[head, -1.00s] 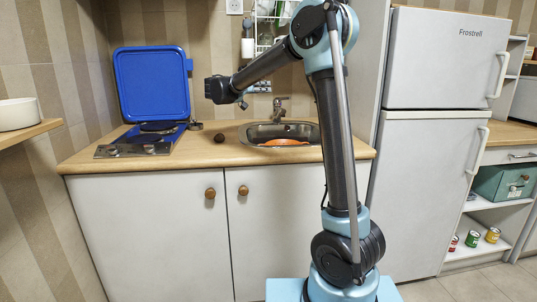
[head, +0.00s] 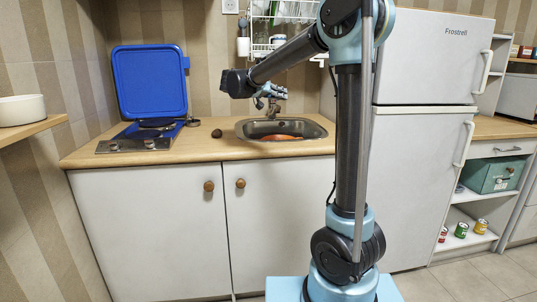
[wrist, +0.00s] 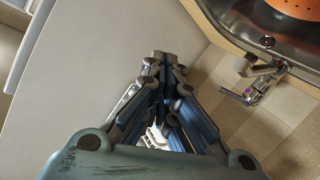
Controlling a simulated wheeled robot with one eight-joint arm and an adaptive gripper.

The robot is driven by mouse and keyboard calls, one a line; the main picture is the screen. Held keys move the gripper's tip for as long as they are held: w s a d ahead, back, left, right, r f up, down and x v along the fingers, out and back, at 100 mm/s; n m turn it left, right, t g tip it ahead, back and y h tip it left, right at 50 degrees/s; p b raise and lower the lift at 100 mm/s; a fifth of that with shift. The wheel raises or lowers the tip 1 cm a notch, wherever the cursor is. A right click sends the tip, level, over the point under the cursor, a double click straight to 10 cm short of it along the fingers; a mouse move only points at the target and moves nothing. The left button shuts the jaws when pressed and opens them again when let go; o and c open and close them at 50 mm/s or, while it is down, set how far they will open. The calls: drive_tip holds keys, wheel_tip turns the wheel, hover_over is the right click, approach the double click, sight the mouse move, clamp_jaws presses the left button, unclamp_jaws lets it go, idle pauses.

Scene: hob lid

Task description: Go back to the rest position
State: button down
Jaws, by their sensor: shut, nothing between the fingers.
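My gripper (head: 277,93) hangs in the air in front of the wall, just above the sink tap in the head view. In the wrist view its fingers (wrist: 160,62) meet at the tips with nothing between them. The blue hob lid (head: 150,82) stands raised, nearly upright, at the back of the hob (head: 120,146). The hob has dark burners and two knobs on its front strip. My gripper is to the right of the lid and clear of it.
The sink (head: 321,130) holds an orange item (head: 279,137). A small dark round object (head: 217,133) lies on the wooden counter (head: 190,152). A dish rack (head: 262,49) hangs behind my forearm. The fridge (head: 418,180) stands close on the right.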

drive_tip(key=s+d+f+n+g+y, duration=0.2)
drive_tip(key=s+d+f+g+y, duration=0.1)
drive_tip(key=s+d+f, duration=0.65)
drive_tip(key=s+d+f+n+g+y, duration=0.15)
drive_tip(key=s+d+f, duration=0.45)
drive_tip(key=s, duration=0.6)
drive_tip(key=s+a+f+n+g+y, duration=0.2)
drive_tip(key=s+f+y, duration=0.5)
drive_tip(key=s+f, duration=1)
drive_tip(key=s, duration=0.4)
drive_tip(key=shift+f+n+y, duration=0.25)
drive_tip(key=shift+n+y, duration=0.1)
